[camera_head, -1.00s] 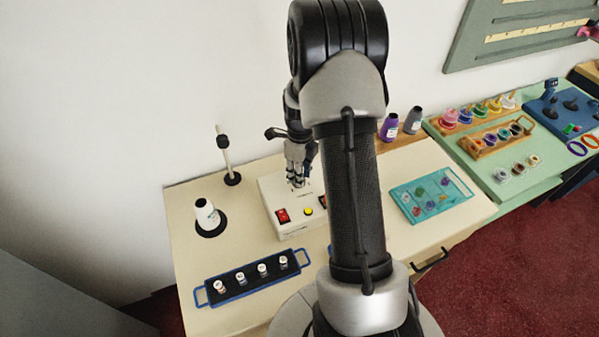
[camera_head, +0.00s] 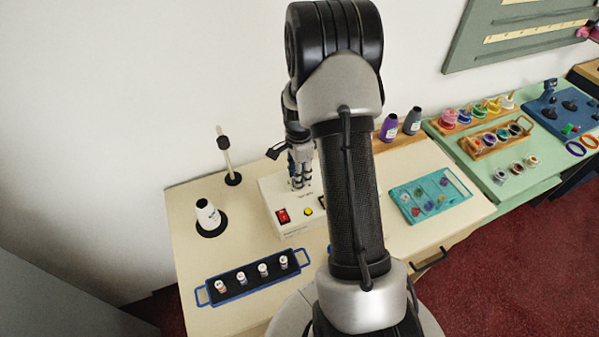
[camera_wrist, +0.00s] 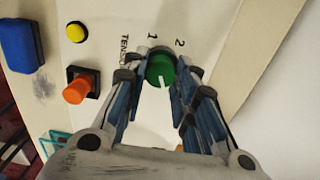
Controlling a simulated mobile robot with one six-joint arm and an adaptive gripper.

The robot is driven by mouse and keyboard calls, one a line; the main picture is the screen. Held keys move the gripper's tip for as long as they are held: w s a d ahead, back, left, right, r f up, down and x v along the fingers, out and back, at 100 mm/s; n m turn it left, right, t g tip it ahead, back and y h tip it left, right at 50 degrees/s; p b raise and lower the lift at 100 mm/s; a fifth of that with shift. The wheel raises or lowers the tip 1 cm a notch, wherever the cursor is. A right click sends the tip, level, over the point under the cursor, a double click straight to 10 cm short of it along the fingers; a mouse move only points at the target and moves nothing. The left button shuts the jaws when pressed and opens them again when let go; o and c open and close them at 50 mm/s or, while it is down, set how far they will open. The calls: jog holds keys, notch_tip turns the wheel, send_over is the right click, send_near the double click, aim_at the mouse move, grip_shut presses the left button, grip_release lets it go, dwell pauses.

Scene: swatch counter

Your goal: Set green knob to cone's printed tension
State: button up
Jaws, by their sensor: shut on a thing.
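The green knob (camera_wrist: 160,70) sits on the cream control box (camera_head: 292,217). In the wrist view its white pointer line aims down the picture, toward my palm, and the printed numbers 1 and 2 show beyond it, with the partly covered word "TENSION" to the left. My gripper (camera_wrist: 161,74) is shut on the knob, one finger on each side. In the head view my gripper (camera_head: 299,184) is over the box and hides the knob. A white cone (camera_head: 207,214) stands upright on a black disc at the left; its print is too small to read.
A blue tray (camera_head: 237,290) with several small spools lies in front. A teal tray (camera_head: 462,194) lies to the right. A thin post (camera_head: 226,157) stands behind the cone.

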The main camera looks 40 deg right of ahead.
jog(key=n, duration=0.4)
jog(key=shift+n, duration=0.3)
jog(key=n, duration=0.4)
jog(key=shift+n, duration=0.3)
jog(key=n, duration=0.4)
jog(key=shift+w+n, duration=0.1)
jog(key=shift+n, duration=0.2)
jog(key=n, duration=0.4)
jog(key=shift+a+p, duration=0.1)
jog(key=shift+p, duration=0.25)
jog(key=n, duration=0.9)
jog(key=shift+a+n, duration=0.1)
jog(key=shift+n, duration=0.2)
jog(key=n, duration=0.9)
